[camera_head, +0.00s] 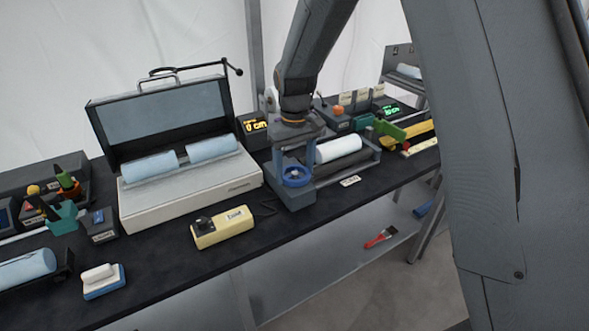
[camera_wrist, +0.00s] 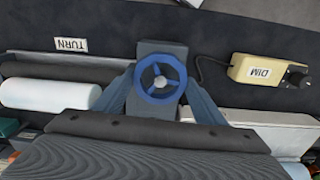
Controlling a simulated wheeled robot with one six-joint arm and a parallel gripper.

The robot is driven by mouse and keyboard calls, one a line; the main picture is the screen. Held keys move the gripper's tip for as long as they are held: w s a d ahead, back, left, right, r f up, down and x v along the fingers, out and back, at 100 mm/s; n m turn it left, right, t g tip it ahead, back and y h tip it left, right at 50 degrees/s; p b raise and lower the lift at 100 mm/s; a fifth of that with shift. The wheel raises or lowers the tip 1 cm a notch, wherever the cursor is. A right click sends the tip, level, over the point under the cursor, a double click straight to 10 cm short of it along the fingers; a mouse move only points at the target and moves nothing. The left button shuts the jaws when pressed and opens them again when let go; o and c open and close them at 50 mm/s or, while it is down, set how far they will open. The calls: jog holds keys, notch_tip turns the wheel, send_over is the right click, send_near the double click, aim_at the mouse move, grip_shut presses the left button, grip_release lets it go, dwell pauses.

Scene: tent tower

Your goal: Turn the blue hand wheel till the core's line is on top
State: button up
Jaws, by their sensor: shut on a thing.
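The blue hand wheel (camera_head: 296,176) lies flat on top of a grey block at the left end of the roller stand. In the wrist view the wheel (camera_wrist: 149,91) shows as a ring with three spokes, between my two blue-grey fingers. My gripper (camera_head: 294,166) points down from above and is shut on the wheel's rim. The white core (camera_head: 338,149) lies on its side in the stand, right of the wheel. In the wrist view the core (camera_wrist: 45,94) is at the left. I can make out no line on its visible side.
A TURN label (camera_head: 350,181) lies before the stand. A cream DIM box (camera_head: 222,227) and a large open case (camera_head: 190,190) with pale blue cores stand to the left. Displays and coloured tools crowd the right and back. The black bench front is partly clear.

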aim_at(294, 173)
jog(key=n, duration=0.5)
jog(key=shift+a+n, duration=0.1)
jog(key=shift+n, duration=0.2)
jog(key=n, duration=0.5)
dwell(0.4)
jog(key=o, duration=1)
jog(key=shift+s, duration=0.1)
jog(key=shift+o, duration=0.2)
jog(key=shift+r+b, duration=1.25)
jog(key=shift+r, duration=2.7)
